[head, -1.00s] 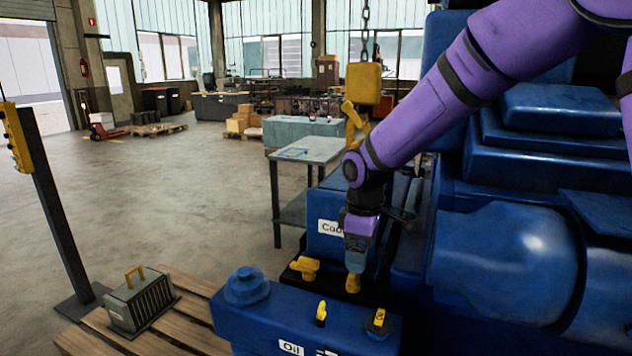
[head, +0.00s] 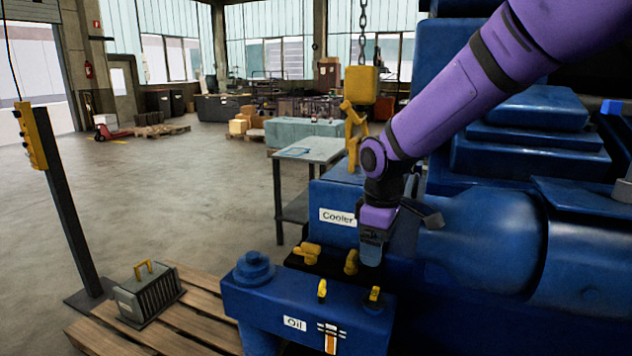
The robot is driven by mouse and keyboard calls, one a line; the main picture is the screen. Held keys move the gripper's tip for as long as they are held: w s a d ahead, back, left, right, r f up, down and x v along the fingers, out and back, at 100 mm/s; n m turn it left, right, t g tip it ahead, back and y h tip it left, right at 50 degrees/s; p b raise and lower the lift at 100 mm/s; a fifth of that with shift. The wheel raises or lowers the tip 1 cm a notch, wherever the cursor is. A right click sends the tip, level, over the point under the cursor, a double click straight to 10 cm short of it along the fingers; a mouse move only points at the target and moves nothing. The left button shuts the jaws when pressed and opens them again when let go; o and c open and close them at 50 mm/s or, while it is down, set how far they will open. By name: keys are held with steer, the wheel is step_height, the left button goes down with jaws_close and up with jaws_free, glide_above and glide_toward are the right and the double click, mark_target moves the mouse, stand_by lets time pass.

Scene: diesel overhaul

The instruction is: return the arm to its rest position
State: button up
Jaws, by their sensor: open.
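My purple arm (head: 450,105) reaches in from the upper right of the head view. My gripper (head: 371,256) points down at its end, just right of a yellow valve handle (head: 351,262) beside the blue block labelled Cooler (head: 335,190). The jaws are open and I see nothing held in them. The fingers are small and partly blurred together, and I cannot tell whether they touch the handle.
The blue Oil housing (head: 265,300) with yellow handles stands in front. The large blue engine (head: 490,245) fills the right. A yellow hoist hook (head: 361,85) hangs close behind my arm. A pallet (head: 190,325) bears a grey finned box (head: 150,293). Open floor lies left.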

steer(key=s+d+r+m+t, duration=0.1)
steer(key=s+d+r+m, duration=0.3)
steer(key=s+d, duration=0.2)
steer(key=s+d+r+m+t, duration=0.2)
steer(key=s+d+r+m, duration=0.2)
steer(key=s, duration=0.6)
steer(key=s+d+r+m+t, duration=0.1)
steer(key=s+d+r+m, duration=0.3)
steer(key=s+d, duration=0.4)
steer(key=shift+s+r+t, duration=0.3)
steer(key=shift+s+r, duration=0.3)
steer(key=shift+r, duration=0.2)
steer(key=shift+d, duration=0.1)
